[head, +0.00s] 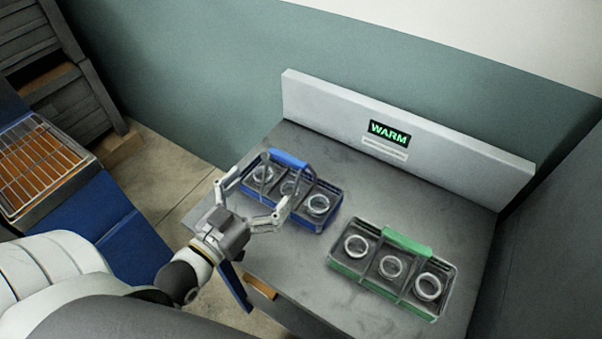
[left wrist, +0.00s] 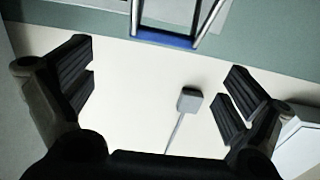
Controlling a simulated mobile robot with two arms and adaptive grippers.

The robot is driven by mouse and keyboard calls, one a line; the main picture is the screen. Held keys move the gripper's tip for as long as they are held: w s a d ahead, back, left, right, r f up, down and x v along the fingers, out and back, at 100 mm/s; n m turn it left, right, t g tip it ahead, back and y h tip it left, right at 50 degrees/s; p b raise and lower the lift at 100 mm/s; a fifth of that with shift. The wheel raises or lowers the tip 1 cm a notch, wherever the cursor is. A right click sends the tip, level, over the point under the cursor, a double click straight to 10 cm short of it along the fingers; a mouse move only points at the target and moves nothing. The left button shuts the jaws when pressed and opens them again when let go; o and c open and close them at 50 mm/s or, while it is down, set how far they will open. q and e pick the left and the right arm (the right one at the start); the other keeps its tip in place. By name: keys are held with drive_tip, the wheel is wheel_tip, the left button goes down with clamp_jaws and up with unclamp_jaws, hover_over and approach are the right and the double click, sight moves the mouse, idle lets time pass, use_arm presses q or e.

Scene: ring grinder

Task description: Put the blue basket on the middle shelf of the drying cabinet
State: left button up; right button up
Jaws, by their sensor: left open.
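The blue basket (head: 318,220) stands on the grey bench, holding clear rings in its compartments, with its blue handle (head: 288,158) raised above it. My left gripper (head: 259,188) is open and empty at the near left side of the basket, its fingers spread in front of it and below the handle in the picture. I cannot tell whether they touch it. In the left wrist view the open fingers (left wrist: 160,88) have nothing between them; a blue bar with two struts (left wrist: 165,40), seemingly the basket handle, shows beyond them at the top. No drying cabinet can be clearly identified.
A green basket (head: 345,269) with three rings stands to the right on the grey bench (head: 270,262). A pale back panel with a "WARM" display (head: 389,133) rises behind. A wire rack (head: 38,165) in a blue unit and dark stacked crates (head: 40,50) are at left.

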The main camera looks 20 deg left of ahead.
sight(285, 162)
use_arm(q)
drive_tip(key=w, duration=0.1)
drive_tip(key=w+p, duration=0.1)
drive_tip(key=w, duration=0.3)
drive_tip(key=shift+w+d, duration=0.1)
drive_tip(key=shift+d, duration=0.25)
drive_tip(key=w, duration=0.1)
drive_tip(key=w+p, duration=0.1)
drive_tip(key=w, duration=0.2)
drive_tip(key=shift+w+f+p, duration=0.1)
drive_tip(key=shift+f+p, duration=0.2)
drive_tip(key=shift+p, duration=0.1)
drive_tip(key=shift+w+d+f, duration=0.1)
drive_tip(key=shift+w, duration=0.4)
drive_tip(key=shift+s, duration=0.1)
drive_tip(key=shift+c, duration=0.3)
